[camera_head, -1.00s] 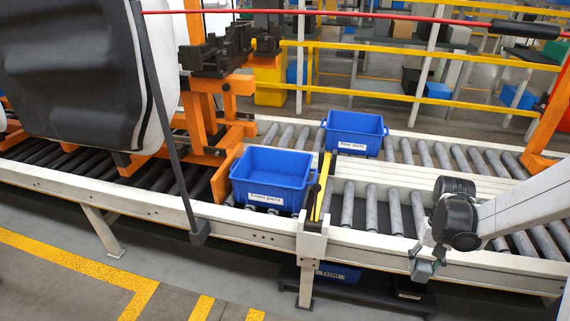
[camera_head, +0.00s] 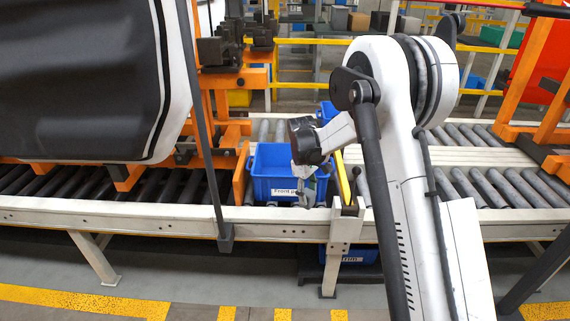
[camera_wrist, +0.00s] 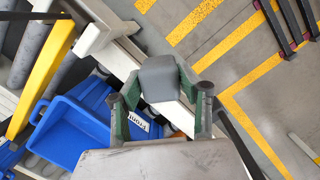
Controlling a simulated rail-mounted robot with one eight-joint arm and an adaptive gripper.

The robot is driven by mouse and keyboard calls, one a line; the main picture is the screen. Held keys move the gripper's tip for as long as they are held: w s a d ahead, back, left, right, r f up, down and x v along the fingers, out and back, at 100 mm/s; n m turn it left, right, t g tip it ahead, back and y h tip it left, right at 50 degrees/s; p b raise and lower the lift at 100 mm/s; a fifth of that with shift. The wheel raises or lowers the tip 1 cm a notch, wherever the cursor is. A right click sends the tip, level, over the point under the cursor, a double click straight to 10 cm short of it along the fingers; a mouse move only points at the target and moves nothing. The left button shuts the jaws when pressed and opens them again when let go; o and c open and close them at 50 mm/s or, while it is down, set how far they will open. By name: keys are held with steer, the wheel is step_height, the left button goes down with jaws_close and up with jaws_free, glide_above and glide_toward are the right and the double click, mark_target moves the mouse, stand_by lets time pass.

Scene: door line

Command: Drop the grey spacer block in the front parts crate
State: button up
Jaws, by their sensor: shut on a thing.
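The grey spacer block (camera_wrist: 160,78) is held between the green-padded fingers of my gripper (camera_wrist: 160,88) in the wrist view. In the head view my gripper (camera_head: 306,187) hangs in front of the right part of the blue front parts crate (camera_head: 262,186), hiding some of its label; the block is too small to make out there. In the wrist view the crate (camera_wrist: 72,135) lies left of and below the block, with "Front" readable. The block shows over the conveyor's side rail and floor, not over the crate's opening.
A second blue crate (camera_head: 325,112) stands behind, mostly hidden by my arm. A yellow-topped divider (camera_head: 342,178) is just right of the front crate. A dark upright bar (camera_head: 205,130) and a hanging door panel (camera_head: 80,80) are left. Another blue crate (camera_head: 358,252) sits under the conveyor.

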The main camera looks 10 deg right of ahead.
steer(key=w+d+f+n+t+b, duration=0.15)
steer(key=w+n+b, duration=0.75)
steer(key=w+n, duration=1.1)
steer(key=w+f+n+b, duration=0.1)
steer(key=w+f+b, duration=0.1)
steer(key=f, duration=0.2)
steer(key=w+f+n+t+b, duration=0.1)
steer(key=w+f+n+b, duration=0.1)
steer(key=f, duration=0.2)
steer(key=w+f+n+b, duration=0.2)
steer(key=f+b, duration=0.1)
steer(key=f, duration=0.1)
steer(key=shift+w+d+f+t+y, duration=0.15)
steer(key=shift+d+f+t+y, duration=0.15)
steer(key=shift+d+y, duration=0.1)
steer(key=shift+f, duration=0.6)
steer(key=o, duration=1.2)
steer(key=shift+r, duration=0.1)
